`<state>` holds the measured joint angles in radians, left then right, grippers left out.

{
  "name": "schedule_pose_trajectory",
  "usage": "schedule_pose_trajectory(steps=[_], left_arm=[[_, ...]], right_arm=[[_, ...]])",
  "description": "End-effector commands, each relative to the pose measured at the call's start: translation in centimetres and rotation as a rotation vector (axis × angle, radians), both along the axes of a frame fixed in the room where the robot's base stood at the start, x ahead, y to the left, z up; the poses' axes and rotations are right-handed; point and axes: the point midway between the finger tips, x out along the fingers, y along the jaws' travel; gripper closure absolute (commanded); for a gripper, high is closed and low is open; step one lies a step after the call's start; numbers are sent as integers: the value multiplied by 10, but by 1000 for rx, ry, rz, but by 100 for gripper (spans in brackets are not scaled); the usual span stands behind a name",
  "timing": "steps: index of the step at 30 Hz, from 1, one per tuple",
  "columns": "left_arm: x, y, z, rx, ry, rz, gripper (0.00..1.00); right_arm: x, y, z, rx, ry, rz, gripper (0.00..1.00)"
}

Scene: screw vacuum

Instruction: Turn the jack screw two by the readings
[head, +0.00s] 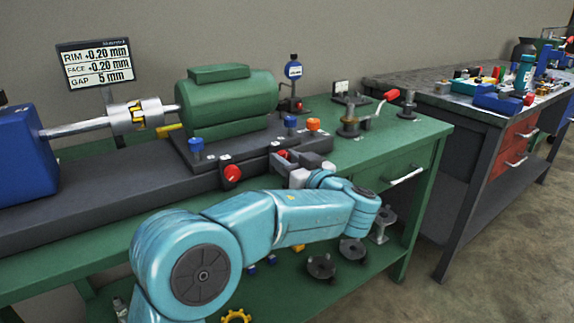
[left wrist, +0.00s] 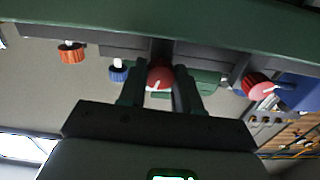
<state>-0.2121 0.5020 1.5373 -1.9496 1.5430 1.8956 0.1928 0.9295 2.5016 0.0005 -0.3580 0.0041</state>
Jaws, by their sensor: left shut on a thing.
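The readout board (head: 97,62) shows RIM +0.20 mm, FACE +0.20 mm and GAP 5 mm. Two red jack screw knobs are on the front side of the dark base. My left gripper (head: 288,164) is shut on the right-hand red knob (head: 282,154); in the left wrist view this red knob (left wrist: 160,77) with a white mark sits between the fingers. The other red knob (head: 231,174) is free, and it also shows in the left wrist view (left wrist: 258,85). The fingers partly hide the held knob. My right gripper is out of view.
A green motor (head: 227,98) stands on the dark base (head: 110,198), with blue knobs (head: 290,121) and an orange knob (head: 313,124) around it. A coupling (head: 137,114) faces a blue machine (head: 25,155). A dial gauge (head: 293,72) stands behind. A red-handled fixture (head: 350,122) is at right.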

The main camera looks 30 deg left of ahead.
Motion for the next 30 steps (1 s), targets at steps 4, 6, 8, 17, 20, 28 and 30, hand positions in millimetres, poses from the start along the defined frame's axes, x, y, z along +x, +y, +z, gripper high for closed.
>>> schedule_pose_trajectory(steps=[4, 6, 8, 17, 20, 28, 30], left_arm=[[0, 0, -3, 52, 131, 0, 98], [0, 0, -2, 78, 193, 0, 98], [0, 0, -2, 99, 246, 0, 98], [0, 0, -1, 208, 511, 1, 98], [0, 0, -1, 244, 600, 1, 98], [0, 0, 0, 342, 838, 1, 98], [0, 0, 0, 368, 900, 1, 98]], right_arm=[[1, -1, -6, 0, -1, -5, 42], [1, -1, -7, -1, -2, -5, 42], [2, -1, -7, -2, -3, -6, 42], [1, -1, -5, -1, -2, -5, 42], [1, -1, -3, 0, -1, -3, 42], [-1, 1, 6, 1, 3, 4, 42], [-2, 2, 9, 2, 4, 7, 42]])
